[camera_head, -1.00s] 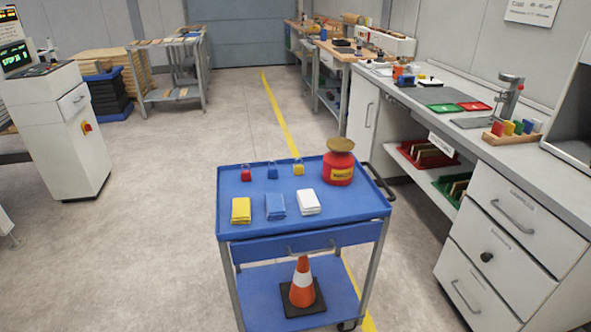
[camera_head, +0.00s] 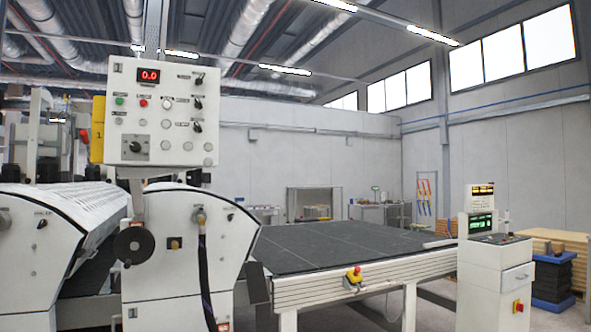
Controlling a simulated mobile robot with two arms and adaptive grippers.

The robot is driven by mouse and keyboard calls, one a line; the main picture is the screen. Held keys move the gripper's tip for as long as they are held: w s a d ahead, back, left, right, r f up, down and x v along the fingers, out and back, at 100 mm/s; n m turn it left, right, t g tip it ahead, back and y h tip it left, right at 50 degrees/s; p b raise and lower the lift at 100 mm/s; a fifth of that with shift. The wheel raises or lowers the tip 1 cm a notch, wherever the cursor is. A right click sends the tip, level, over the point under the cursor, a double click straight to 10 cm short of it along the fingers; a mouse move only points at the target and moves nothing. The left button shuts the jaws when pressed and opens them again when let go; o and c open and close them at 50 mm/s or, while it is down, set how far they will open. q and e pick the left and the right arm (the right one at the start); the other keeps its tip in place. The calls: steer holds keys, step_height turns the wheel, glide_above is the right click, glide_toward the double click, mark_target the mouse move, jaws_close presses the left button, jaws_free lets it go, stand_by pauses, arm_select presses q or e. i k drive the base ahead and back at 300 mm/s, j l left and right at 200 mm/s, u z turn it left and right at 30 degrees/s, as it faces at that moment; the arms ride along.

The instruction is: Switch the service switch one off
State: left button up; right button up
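A grey control panel (camera_head: 160,112) hangs over the roller coater and carries a red 0.0 display, several knobs and buttons. A larger rotary switch (camera_head: 135,148) sits at its lower left. A small dark switch (camera_head: 174,243) with a yellowish mark is on the machine's white side housing. A red-and-yellow control (camera_head: 354,277) is on the conveyor's front edge, and another (camera_head: 517,306) is on the white console. No label reading service switch one is legible, so I cannot tell which it is. Neither gripper is in view.
The dark conveyor bed (camera_head: 350,250) extends right from the roller coater (camera_head: 175,265). The white console (camera_head: 495,275) stands at its right end. Stacked boards (camera_head: 555,240) and dark blue crates (camera_head: 552,277) are behind it. A black hose (camera_head: 205,270) hangs down the machine's side.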

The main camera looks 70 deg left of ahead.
mark_target(84, 137)
steer(key=u, duration=1.45)
steer(key=j+u, duration=0.15)
steer(key=u, duration=0.25)
steer(key=j+u, duration=0.15)
steer(key=u, duration=0.3)
steer(key=j+u, duration=0.1)
steer(key=u, duration=0.3)
steer(key=i+u, duration=0.15)
steer(key=u, duration=0.3)
steer(key=i+j, duration=0.5)
steer(key=j, duration=0.15)
steer(key=u, duration=0.05)
